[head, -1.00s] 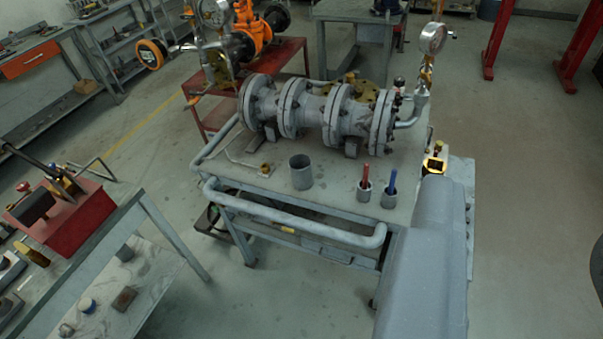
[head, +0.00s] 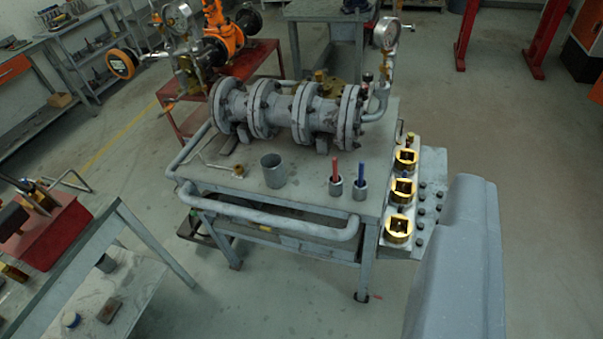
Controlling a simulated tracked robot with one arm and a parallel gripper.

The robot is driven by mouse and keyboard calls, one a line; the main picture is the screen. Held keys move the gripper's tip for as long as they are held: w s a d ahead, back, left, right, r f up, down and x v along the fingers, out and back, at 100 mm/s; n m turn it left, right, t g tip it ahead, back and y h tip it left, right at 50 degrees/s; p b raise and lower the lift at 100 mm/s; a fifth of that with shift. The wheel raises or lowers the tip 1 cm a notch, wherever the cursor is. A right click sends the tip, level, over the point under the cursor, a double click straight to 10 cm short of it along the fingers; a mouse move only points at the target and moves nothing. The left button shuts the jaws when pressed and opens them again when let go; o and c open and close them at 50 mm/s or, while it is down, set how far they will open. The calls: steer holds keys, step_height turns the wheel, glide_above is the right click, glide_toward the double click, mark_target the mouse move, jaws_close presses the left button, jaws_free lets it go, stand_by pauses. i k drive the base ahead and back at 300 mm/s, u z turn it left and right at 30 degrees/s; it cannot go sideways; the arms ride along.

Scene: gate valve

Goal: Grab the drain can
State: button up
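A grey, open-topped can (head: 273,171), which looks like the drain can, stands upright on the front part of the grey metal table (head: 310,200). Its mouth faces up, and nothing touches it. My gripper is not in view. Only a grey link of my arm shows at the lower right, apart from the can.
Two small cups, one with a red tool (head: 335,183) and one with a blue tool (head: 360,187), stand right of the can. A flanged pipe assembly (head: 285,108) lies behind it. A rail (head: 265,222) runs along the front. Gold-ringed sockets (head: 401,191) line the right side.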

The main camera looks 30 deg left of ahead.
mark_target(273, 165)
steer(key=z, duration=1.65)
steer(key=i, duration=1.4)
steer(key=u, duration=3.65)
steer(key=i, duration=1.05)
steer(key=u, duration=0.1)
